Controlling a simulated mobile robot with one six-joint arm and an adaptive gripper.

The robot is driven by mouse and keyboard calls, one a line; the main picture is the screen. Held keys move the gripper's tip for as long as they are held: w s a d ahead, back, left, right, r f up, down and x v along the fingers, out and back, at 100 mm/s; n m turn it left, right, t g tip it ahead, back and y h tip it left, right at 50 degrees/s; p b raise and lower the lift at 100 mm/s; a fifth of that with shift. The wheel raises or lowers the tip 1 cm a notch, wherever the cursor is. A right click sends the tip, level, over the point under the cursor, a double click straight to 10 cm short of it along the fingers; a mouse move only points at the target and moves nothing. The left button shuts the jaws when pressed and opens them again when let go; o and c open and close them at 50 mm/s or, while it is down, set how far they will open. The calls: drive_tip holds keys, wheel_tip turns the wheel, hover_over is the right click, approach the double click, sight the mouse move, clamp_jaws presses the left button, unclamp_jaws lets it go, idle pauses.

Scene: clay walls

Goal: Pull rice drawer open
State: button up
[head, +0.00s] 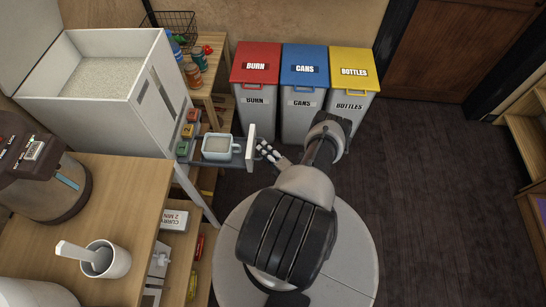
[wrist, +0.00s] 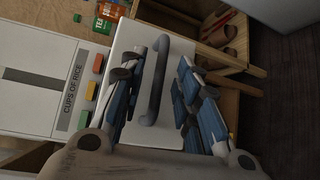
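The white rice dispenser (head: 112,100) stands at the left in the head view, with rice visible in its open top. Its rice drawer (head: 251,147) stands out from the dispenser, and a pale cup (head: 217,147) sits in it. In the wrist view the white drawer front (wrist: 130,42) carries a grey curved handle (wrist: 156,80). My gripper (head: 263,150) is just right of the drawer front. In the wrist view my gripper (wrist: 158,88) is open, with its fingers on either side of the handle and visible gaps to it. The dispenser's label reads "CUPS OF RICE".
Red (head: 254,90), blue (head: 303,92) and yellow (head: 350,80) lidded bins stand behind my arm. A wooden shelf (head: 213,75) with jars is behind the drawer. A counter (head: 115,205) with a mug is at left. The dark floor at right is clear.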

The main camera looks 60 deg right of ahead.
drive_tip(key=v, duration=1.1)
drive_tip(key=shift+s, duration=0.15)
